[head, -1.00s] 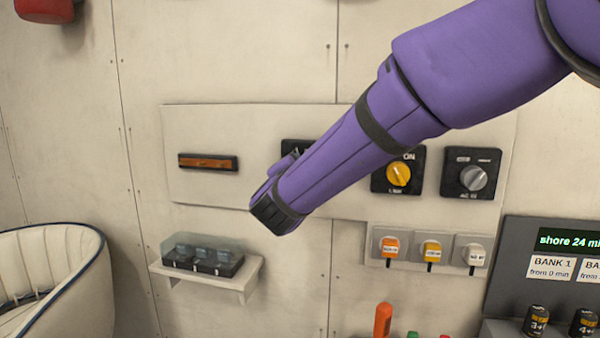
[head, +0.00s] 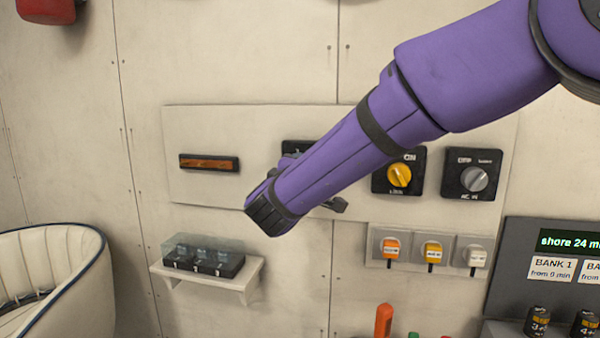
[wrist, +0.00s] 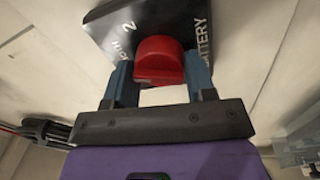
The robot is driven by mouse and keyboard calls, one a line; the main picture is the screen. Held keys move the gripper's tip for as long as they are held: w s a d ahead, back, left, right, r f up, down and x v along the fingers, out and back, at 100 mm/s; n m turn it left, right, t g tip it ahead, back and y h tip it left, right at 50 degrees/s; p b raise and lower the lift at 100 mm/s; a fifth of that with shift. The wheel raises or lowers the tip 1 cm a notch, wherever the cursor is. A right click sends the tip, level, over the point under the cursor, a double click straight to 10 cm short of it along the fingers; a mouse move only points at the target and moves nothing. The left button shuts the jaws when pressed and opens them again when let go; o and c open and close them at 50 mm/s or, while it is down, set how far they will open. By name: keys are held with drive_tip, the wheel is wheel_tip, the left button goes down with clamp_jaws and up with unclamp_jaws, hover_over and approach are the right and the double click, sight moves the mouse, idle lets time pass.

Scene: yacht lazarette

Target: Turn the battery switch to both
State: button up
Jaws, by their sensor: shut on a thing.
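The battery switch is a black square plate (wrist: 105,35) with a red knob (wrist: 158,55) in the wrist view. White lettering reads "BATTERY" along its right side and "2" at the upper left. Another label farther left is hard to read. My gripper (wrist: 158,78) is shut on the red knob, with one blue-grey finger at each side. Which position the knob points to cannot be told. In the head view only a dark corner of the switch (head: 296,146) shows; my purple arm hides the knob and the fingertips.
Right of my arm on the same panel are a yellow-knobbed switch (head: 399,175) and a grey-knobbed switch (head: 474,178). An orange-brown strip (head: 208,162) is at left. Below are a clear-covered fuse box (head: 203,262) on a shelf and several plugs (head: 433,252).

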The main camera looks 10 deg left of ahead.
drive_tip(key=shift+f+m, duration=0.2)
drive_tip(key=shift+m, duration=0.1)
drive_tip(key=o, duration=0.9)
drive_tip(key=shift+r, duration=0.1)
drive_tip(key=s, duration=1)
drive_tip(key=shift+s+f, duration=0.4)
